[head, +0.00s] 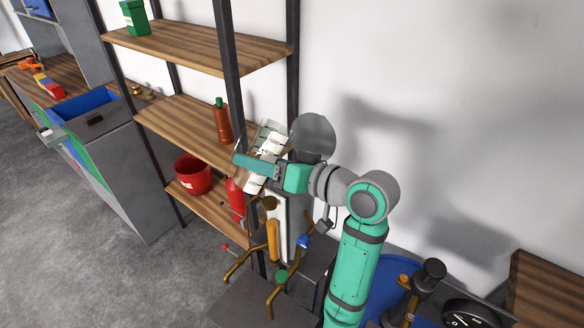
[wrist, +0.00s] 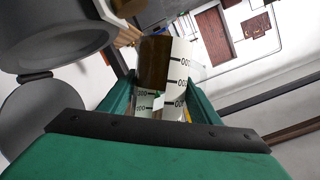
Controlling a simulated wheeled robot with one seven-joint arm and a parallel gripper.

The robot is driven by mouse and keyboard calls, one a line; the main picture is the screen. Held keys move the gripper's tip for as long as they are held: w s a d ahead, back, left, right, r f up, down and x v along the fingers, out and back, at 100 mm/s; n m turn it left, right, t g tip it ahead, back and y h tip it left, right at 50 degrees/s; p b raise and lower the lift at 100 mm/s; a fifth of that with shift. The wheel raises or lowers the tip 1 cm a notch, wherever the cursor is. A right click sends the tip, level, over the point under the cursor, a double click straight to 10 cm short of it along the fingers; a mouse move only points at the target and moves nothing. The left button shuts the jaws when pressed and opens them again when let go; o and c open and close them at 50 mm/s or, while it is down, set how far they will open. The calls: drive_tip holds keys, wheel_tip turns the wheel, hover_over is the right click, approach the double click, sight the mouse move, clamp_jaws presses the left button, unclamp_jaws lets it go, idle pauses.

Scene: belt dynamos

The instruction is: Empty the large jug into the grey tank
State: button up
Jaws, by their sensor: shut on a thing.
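My gripper (head: 258,166) is shut on the large jug (head: 273,145), a pale vessel with dark graduation marks. In the head view the jug is tilted, with its lower part partly hidden by a finger. In the wrist view the jug (wrist: 180,75) sits between the fingers; a brown area shows on it, but I cannot tell whether this is liquid. The grey tank (head: 298,205) stands beside the gripper, partly hidden by my arm, with a round grey lid (head: 313,137) raised. The tank's rim (wrist: 75,55) is close to the jug at upper left in the wrist view.
Wooden shelves (head: 190,125) stand left of the gripper, holding a brown bottle (head: 222,122) and a red bucket (head: 192,176). A red extinguisher-like object (head: 235,195) is below the jug. Brass pipes with coloured handles (head: 280,276) rise in front of the tank.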

drive_tip(key=shift+s+a+f+m+y, duration=0.1)
drive_tip(key=shift+a+f+m+y, duration=0.15)
drive_tip(key=shift+f+m, duration=0.2)
idle(1.1)
drive_tip(key=shift+s+a+f+m+y, duration=0.15)
drive_tip(key=shift+f+m+y, duration=0.3)
drive_tip(key=shift+f+m, duration=0.15)
idle(1.8)
drive_tip(key=shift+m, duration=0.35)
idle(0.6)
drive_tip(key=shift+a+y, duration=0.1)
drive_tip(key=shift+y, duration=0.2)
drive_tip(key=shift+m, duration=0.3)
drive_tip(key=shift+s+f, duration=0.1)
drive_tip(key=shift+m, duration=0.3)
idle(0.7)
drive_tip(key=shift+a+m+t, duration=0.1)
drive_tip(key=shift+m+t, duration=0.2)
